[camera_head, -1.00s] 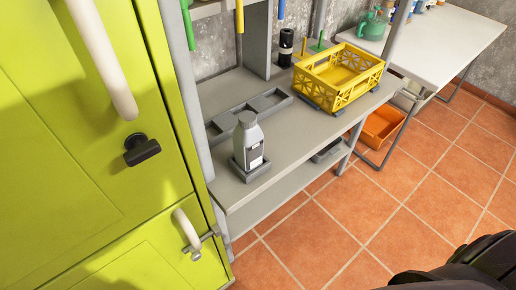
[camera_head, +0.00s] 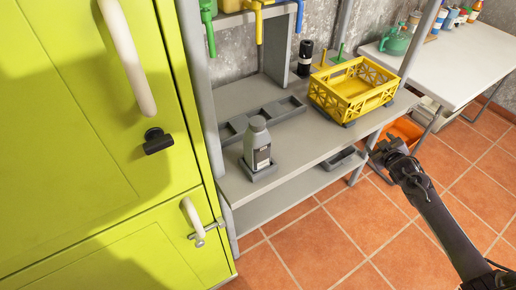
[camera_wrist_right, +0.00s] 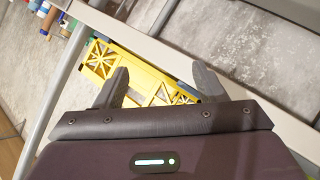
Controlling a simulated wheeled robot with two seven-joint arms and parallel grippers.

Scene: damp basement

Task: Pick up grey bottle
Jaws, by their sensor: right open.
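The grey bottle (camera_head: 257,146) has a white and dark label. It stands upright in a small grey holder (camera_head: 259,172) near the front edge of the grey workbench shelf, beside the green cabinet. My right gripper (camera_head: 375,150) is in front of the shelf, to the right of the bottle and clear of it. In the right wrist view its two fingers (camera_wrist_right: 161,84) are spread apart with nothing held between them. The bottle does not show in the right wrist view. My left gripper is not in view.
A yellow crate (camera_head: 352,88) stands right of the bottle; it also shows beyond my fingers in the right wrist view (camera_wrist_right: 150,80). A grey compartment tray (camera_head: 234,130) and a black cylinder (camera_head: 305,58) sit behind. A lime cabinet (camera_head: 80,130) fills the left. Tiled floor is open in front.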

